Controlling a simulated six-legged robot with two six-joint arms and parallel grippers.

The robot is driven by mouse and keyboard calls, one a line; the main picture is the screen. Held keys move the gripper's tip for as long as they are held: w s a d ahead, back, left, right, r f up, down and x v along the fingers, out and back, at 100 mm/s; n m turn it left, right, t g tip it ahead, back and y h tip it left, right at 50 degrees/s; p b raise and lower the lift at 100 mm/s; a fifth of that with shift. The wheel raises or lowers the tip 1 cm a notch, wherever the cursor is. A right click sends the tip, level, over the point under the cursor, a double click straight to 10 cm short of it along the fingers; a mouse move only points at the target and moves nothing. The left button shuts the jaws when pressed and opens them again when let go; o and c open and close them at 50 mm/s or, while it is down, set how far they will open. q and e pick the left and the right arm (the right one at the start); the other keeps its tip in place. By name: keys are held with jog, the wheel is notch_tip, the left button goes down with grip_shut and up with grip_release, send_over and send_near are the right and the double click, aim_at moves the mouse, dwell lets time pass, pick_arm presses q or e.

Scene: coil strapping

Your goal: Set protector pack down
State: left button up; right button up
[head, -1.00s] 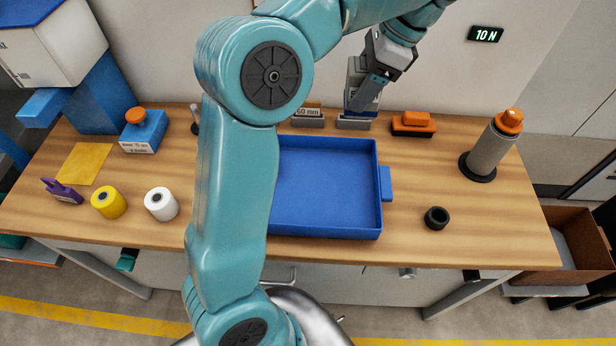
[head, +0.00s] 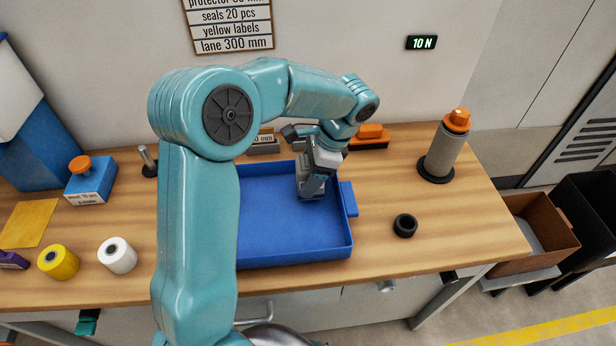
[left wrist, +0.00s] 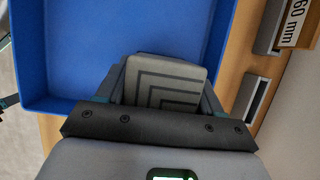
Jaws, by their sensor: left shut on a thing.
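The protector pack is a grey block with nested L-shaped lines on its end; it shows in the left wrist view (left wrist: 165,83). My left gripper (head: 314,184) is shut on it, with a finger on either side. The gripper and pack are over the right back part of the blue tray (head: 270,220), near its right wall. The tray's blue floor also shows in the left wrist view (left wrist: 120,25), and it looks empty elsewhere. In the head view the gripper hides most of the pack, and I cannot tell whether it touches the tray floor. My right gripper is not in view.
Behind the tray are a grey "60 mm" holder (left wrist: 293,20), an empty slotted holder (left wrist: 253,97) and an orange-topped block (head: 371,133). A grey cylinder (head: 440,150) and black ring (head: 405,225) stand right. White (head: 117,255) and yellow rolls (head: 58,262) sit left.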

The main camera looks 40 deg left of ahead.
pick_arm(q)
jog(key=shift+f, duration=0.55)
jog(key=o, duration=1.2)
jog(key=shift+f, duration=0.15)
jog(key=shift+r, duration=0.2)
jog(key=p+v, duration=0.1)
jog(key=v, duration=1.1)
jog(key=shift+w, duration=0.1)
